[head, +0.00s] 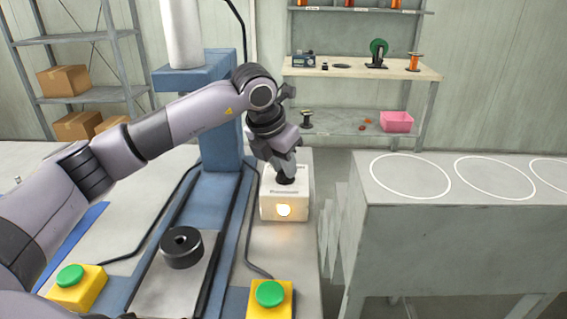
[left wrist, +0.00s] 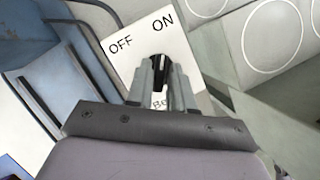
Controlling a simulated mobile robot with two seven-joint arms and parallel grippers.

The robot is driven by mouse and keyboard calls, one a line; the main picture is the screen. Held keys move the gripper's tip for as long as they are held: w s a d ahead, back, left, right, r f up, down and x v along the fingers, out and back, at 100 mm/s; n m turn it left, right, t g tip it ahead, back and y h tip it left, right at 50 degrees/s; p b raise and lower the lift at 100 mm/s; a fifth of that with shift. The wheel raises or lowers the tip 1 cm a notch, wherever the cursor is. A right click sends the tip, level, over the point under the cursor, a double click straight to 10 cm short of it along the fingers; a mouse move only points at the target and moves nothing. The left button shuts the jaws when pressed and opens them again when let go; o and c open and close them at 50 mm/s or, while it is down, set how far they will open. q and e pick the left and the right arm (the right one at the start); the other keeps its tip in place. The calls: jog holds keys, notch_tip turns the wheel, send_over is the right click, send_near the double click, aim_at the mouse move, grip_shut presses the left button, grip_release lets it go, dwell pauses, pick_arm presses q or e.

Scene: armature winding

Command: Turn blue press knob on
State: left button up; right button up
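A white control box (head: 284,207) stands on the table right of the blue press, with a round lamp (head: 284,210) glowing warm on its front. A black knob (head: 286,181) sits on its top; the left wrist view shows the knob (left wrist: 158,72) on a white face marked OFF and ON. My left gripper (head: 283,170) reaches down onto the knob. Its fingers (left wrist: 162,76) stand on both sides of the knob and look closed on it. The fingers partly hide the knob, and its exact pointing direction is unclear. My right gripper is not in view.
The blue press (head: 218,137) stands left of the box, with a black cylinder (head: 181,247) on its plate. Green-topped yellow button boxes (head: 270,297) (head: 75,284) are at the front. A grey table (head: 455,215) with white circles stands right, across a gap.

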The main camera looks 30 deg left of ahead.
pick_arm(q)
jog(key=shift+o, duration=0.9)
jog(key=v, duration=0.7)
jog(key=shift+r, duration=0.1)
